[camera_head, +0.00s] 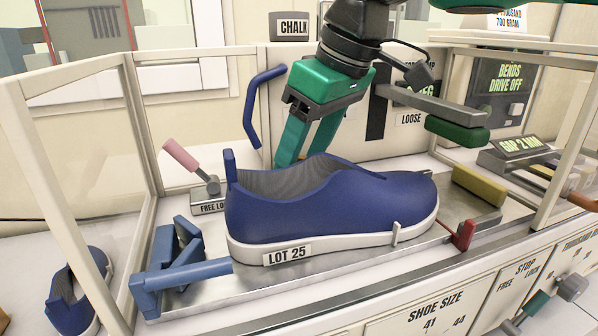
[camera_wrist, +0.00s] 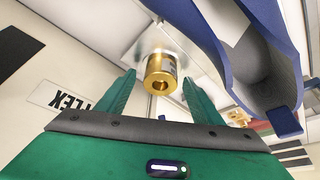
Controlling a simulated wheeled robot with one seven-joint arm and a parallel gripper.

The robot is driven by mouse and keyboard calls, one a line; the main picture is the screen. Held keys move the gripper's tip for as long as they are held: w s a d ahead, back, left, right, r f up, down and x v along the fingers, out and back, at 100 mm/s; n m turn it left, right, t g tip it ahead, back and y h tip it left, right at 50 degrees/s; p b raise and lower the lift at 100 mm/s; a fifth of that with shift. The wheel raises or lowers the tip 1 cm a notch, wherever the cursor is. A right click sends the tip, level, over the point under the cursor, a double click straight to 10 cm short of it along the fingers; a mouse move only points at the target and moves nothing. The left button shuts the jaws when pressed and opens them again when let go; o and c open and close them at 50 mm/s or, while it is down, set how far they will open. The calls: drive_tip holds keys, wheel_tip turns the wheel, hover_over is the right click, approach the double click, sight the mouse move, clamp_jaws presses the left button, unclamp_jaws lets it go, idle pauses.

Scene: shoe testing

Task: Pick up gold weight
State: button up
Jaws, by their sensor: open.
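The gold weight (camera_wrist: 160,69) is a small shiny cylinder with a hole in its near end, in the wrist view. It appears between the fingertips of my gripper (camera_wrist: 158,80), with visible gaps on both sides; I cannot tell how deep it sits between them. My gripper is open with green fingers. In the head view my gripper (camera_head: 300,157) points down just behind the blue shoe, which hides its fingertips. The weight does not show in the head view, and the shoe blocks the area behind it.
The blue shoe (camera_head: 330,205) marked LOT 25 stands on a metal plate close in front of my gripper; it also shows in the wrist view (camera_wrist: 235,50). A pink-handled lever (camera_head: 181,155) and blue clamp (camera_head: 180,255) are left. A frame post (camera_head: 143,120) stands further left.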

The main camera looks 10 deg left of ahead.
clamp_jaws()
drive_tip(key=shift+r, duration=0.15)
